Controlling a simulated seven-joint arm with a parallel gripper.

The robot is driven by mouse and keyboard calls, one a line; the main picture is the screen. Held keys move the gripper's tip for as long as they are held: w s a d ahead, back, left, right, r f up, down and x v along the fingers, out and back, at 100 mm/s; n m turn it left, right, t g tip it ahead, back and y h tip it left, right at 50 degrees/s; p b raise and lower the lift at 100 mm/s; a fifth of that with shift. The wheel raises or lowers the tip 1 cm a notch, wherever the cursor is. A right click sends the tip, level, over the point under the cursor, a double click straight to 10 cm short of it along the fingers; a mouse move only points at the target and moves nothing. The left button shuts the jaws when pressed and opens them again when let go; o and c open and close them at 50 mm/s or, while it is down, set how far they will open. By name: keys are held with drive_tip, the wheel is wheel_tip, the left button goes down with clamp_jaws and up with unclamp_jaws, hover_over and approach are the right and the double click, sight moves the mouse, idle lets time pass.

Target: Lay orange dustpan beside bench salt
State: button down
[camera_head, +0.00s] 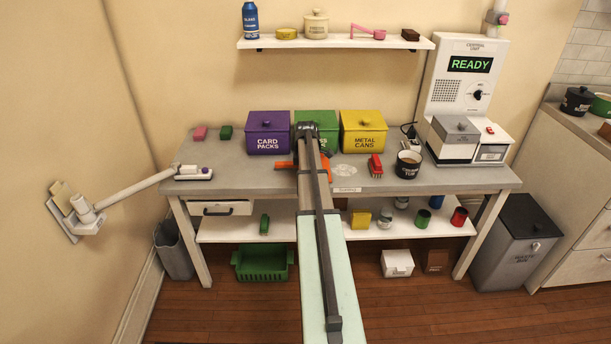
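An orange dustpan (284,164) is on or just above the bench, in front of the green bin. My arm crosses in front of it, so only parts show on either side. My gripper (307,150) is at the far end of the arm, at the dustpan. Its fingers are hidden, so I cannot tell whether they are open or hold the dustpan. A pale, salt-like patch (350,171) lies on the grey bench (240,180), just right of the arm and dustpan.
Purple (268,133), green (328,119) and yellow (363,133) bins stand along the back. A red brush (375,166) and dark mug (408,165) are right of the patch. A grey-white machine (462,90) stands at the right end. The bench's left front is mostly clear.

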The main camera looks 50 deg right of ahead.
drive_tip(key=shift+f, duration=0.25)
drive_tip(key=c, duration=1.2)
unclamp_jaws()
drive_tip(key=shift+o, duration=0.2)
wheel_tip(320, 180, up, 14)
drive_tip(key=shift+s+a, duration=0.25)
drive_tip(key=shift+a, duration=0.05)
drive_tip(key=shift+f, duration=0.15)
